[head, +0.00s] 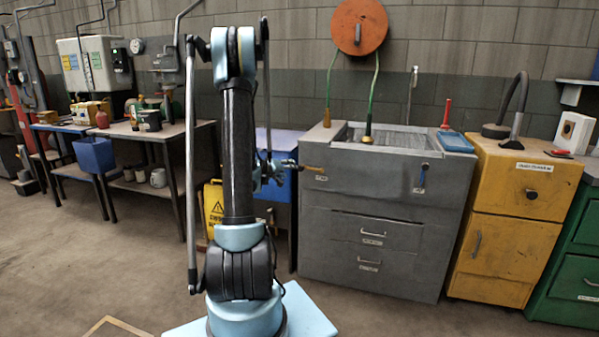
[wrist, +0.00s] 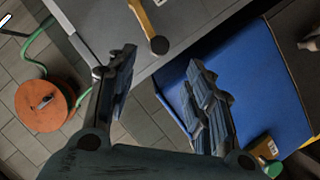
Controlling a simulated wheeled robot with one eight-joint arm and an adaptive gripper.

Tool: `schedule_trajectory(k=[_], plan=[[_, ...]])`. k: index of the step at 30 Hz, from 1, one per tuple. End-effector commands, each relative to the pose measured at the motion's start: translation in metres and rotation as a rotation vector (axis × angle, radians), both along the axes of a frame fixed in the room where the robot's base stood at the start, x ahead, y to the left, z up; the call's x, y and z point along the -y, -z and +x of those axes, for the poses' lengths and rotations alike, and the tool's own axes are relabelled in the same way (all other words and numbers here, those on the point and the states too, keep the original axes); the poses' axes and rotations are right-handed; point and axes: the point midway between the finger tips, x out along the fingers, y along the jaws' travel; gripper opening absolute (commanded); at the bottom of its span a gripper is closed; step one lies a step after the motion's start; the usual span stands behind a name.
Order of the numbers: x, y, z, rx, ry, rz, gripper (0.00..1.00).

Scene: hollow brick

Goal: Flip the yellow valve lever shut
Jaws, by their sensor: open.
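The yellow valve lever (head: 312,168) sticks out sideways to the left near the upper left corner of the grey cabinet's front. In the wrist view the yellow lever (wrist: 146,22) ends in a dark round knob (wrist: 159,45) just beyond my fingertips. My gripper (wrist: 160,63) is open and empty, with the knob beyond the gap between its fingers. In the head view my gripper (head: 274,170) is left of the lever, partly hidden behind my arm. I cannot tell from these views whether a finger touches the lever.
A blue surface (wrist: 235,85) lies close beside my right finger. An orange hose reel (head: 359,25) hangs above the cabinet. A yellow cabinet (head: 510,225) stands to the right.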

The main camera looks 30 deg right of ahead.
Motion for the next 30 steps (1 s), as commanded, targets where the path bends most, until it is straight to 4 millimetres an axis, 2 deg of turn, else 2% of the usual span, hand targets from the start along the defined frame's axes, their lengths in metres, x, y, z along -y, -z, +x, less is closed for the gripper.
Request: schedule_trajectory(k=[12, 18, 24, 30], plan=[[0.065, 0.021, 0.030, 0.000, 0.003, 0.000, 0.48], [0.090, 0.030, 0.041, 0.001, 0.003, 0.001, 0.48], [0.101, 0.033, 0.047, 0.000, 0.000, 0.000, 0.48], [0.104, 0.034, 0.048, 0.000, 0.000, 0.000, 0.48]])
